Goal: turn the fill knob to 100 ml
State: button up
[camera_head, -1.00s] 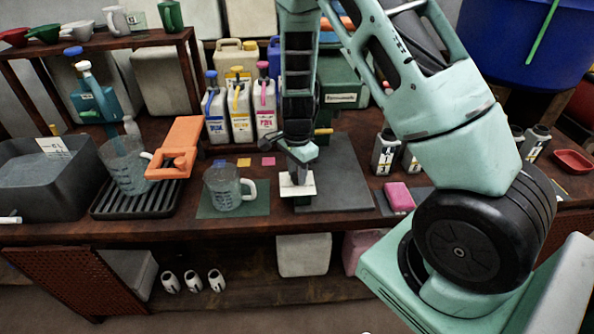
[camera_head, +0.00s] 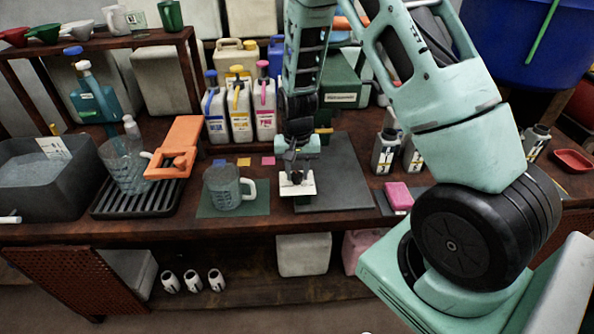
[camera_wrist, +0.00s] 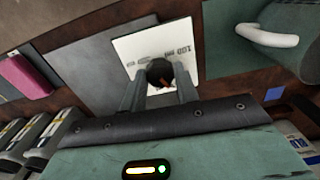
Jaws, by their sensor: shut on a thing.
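In the head view the plate (camera_head: 288,190) lies at the bench's front edge. My gripper (camera_wrist: 160,90) is shut on the knob, one finger on each side of it. In the head view my gripper (camera_head: 297,177) comes down from above onto the plate. Which marking the knob points at is unclear.
A measuring jug (camera_head: 222,187) with a white handle stands on a green mat left of the plate. A dark grey mat (camera_head: 335,175) lies to the right, with a pink block (camera_head: 398,196) beyond it. Another jug (camera_head: 125,165) stands on a black rack.

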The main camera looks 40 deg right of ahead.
aim_at(297, 174)
jog(key=n, duration=0.4)
jog(key=shift+r+n, duration=0.1)
jog(key=shift+n, duration=0.2)
jog(key=n+p, duration=0.1)
jog(key=n, duration=0.3)
jog(key=shift+n, duration=0.3)
jog(key=o, duration=1)
jog(key=shift+c, duration=0.2)
notch_tip(297, 174, up, 17)
jog(key=shift+r, duration=0.15)
